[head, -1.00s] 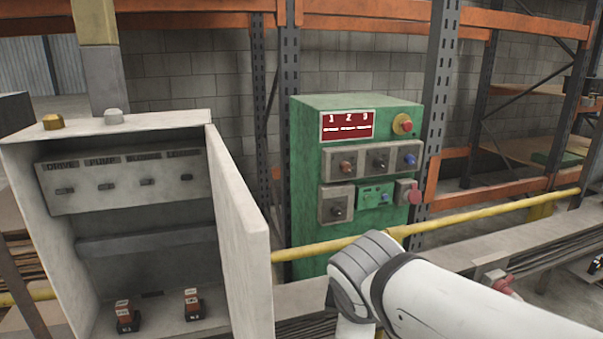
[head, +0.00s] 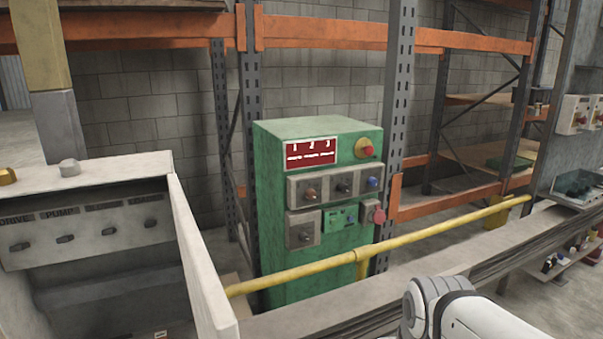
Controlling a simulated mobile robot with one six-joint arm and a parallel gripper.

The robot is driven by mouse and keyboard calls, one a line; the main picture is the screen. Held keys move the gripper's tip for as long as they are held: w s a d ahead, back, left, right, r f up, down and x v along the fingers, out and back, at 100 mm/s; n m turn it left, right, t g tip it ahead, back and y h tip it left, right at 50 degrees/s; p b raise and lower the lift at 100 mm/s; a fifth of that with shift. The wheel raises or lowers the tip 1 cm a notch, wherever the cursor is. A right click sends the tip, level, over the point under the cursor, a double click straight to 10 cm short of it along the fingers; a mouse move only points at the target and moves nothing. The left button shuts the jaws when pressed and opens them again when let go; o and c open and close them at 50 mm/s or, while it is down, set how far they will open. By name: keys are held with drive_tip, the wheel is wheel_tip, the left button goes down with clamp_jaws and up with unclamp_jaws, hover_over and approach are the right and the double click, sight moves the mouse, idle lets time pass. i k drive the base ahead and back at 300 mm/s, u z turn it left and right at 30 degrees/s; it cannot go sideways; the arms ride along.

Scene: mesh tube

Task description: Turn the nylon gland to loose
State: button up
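A pale grey gland (head: 69,168), which looks like the nylon one, stands upright on the top face of the open grey cabinet (head: 120,166) at the left. A brass-coloured gland (head: 8,177) stands to its left, at the picture's edge. I cannot tell from here whether the grey gland is tight or loose. A white link of my arm shows at the lower right, well apart from the cabinet. My gripper is out of the picture.
The cabinet's open door (head: 200,260) sticks out towards me. A green control box (head: 270,190) with knobs and buttons stands to its right. A yellow rail (head: 420,238) crosses in front of it. Racking (head: 397,120) stands behind. Further switch boxes (head: 575,115) are at the far right.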

sight(70, 167)
drive_tip(key=u, duration=0.1)
drive_tip(key=k, duration=0.6)
drive_tip(key=u, duration=3.2)
drive_tip(key=k, duration=1.2)
drive_tip(key=z, duration=1.6)
drive_tip(key=i, duration=0.95)
drive_tip(key=u, duration=0.1)
